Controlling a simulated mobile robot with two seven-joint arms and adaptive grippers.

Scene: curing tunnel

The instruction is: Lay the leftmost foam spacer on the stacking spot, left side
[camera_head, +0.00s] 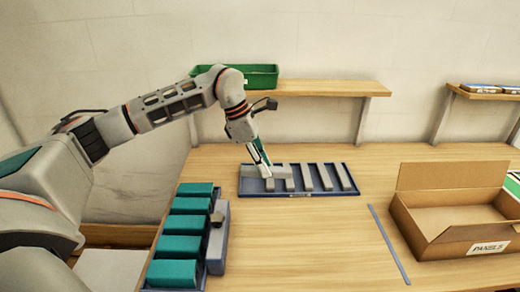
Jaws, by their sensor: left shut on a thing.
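The grey foam spacers (325,177) stand as a row of bars in a shallow dark blue tray (298,193) at the middle of the table. My left gripper (266,172) reaches down over the tray's left end and is shut on the leftmost foam spacer (249,171), at or just above the tray. The fingers partly cover it, so I cannot tell if it touches the tray floor. My right gripper is out of view. I cannot make out a marked stacking spot.
Teal blocks (182,247) in a blue rack stand at front left, beside a grey-lavender piece (219,245). An open cardboard box (465,240) labelled PANELS stands right. A thin blue strip (388,245) lies between tray and box. A green bin (262,75) sits on the wall shelf (335,88).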

